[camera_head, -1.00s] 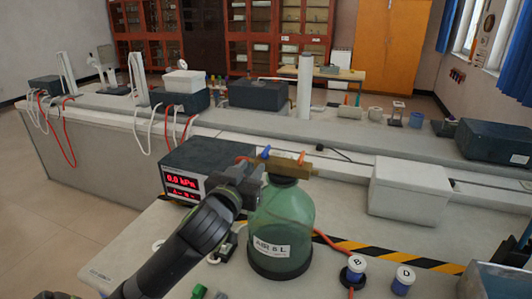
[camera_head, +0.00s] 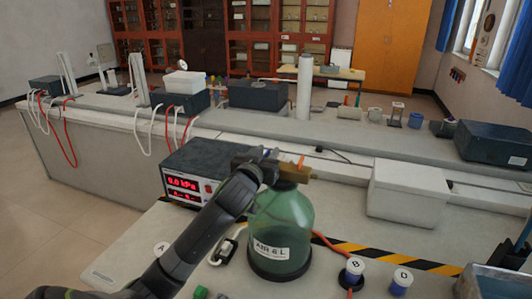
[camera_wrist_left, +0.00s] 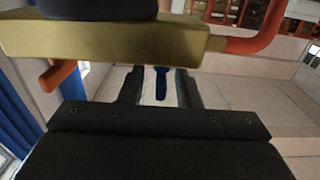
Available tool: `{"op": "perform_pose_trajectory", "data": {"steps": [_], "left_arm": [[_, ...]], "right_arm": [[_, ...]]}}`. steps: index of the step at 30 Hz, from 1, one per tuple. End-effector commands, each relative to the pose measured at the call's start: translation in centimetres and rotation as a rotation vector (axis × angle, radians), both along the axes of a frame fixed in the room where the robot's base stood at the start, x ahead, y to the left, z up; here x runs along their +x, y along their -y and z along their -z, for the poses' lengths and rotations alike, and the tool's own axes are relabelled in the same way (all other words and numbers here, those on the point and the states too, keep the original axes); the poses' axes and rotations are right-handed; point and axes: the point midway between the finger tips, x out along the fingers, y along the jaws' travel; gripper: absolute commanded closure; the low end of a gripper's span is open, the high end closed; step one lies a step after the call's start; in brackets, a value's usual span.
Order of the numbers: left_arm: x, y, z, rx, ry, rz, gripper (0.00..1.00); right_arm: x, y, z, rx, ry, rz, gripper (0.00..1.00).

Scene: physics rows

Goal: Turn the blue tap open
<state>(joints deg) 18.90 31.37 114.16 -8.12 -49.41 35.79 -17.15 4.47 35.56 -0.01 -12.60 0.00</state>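The blue tap (camera_wrist_left: 161,83) shows in the left wrist view as a narrow blue handle between my left gripper's fingers, with a gap on each side. In the head view the gripper mostly hides it. My left gripper (camera_head: 268,160) is open at the left end of the brass bar (camera_head: 297,171) on top of the green bottle (camera_head: 283,215). The bar also crosses the top of the left wrist view (camera_wrist_left: 110,42). An orange lever (camera_head: 302,161) stands on the bar; an orange lever also shows in the wrist view (camera_wrist_left: 58,76). My right gripper is not in view.
A pressure meter (camera_head: 205,158) reading 0.0 kPa stands behind my left arm. A white box (camera_head: 408,190) is to the right. Stoppers labelled B (camera_head: 355,270) and D (camera_head: 402,280) stand in front. A red hose (camera_head: 330,243) runs beside the bottle.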

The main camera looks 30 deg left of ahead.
Motion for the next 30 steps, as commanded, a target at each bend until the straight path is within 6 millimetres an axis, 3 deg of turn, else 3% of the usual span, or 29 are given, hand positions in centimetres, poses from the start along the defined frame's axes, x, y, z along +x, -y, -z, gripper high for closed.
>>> {"op": "perform_pose_trajectory", "data": {"steps": [4, 11, 20, 30], "left_arm": [[-0.02, 0.01, 0.0, 0.0, 0.0, 0.0, 0.73], [-0.03, 0.02, -0.01, 0.0, 0.0, 0.0, 1.0], [-0.03, 0.04, -0.01, -0.001, 0.0, -0.017, 1.0], [0.05, 0.18, 0.06, -0.006, 0.001, -0.192, 1.0]], "right_arm": [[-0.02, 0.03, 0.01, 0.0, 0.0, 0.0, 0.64], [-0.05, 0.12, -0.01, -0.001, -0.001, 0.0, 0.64], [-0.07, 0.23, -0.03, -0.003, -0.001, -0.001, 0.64], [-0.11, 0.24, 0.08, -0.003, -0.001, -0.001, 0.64]]}}
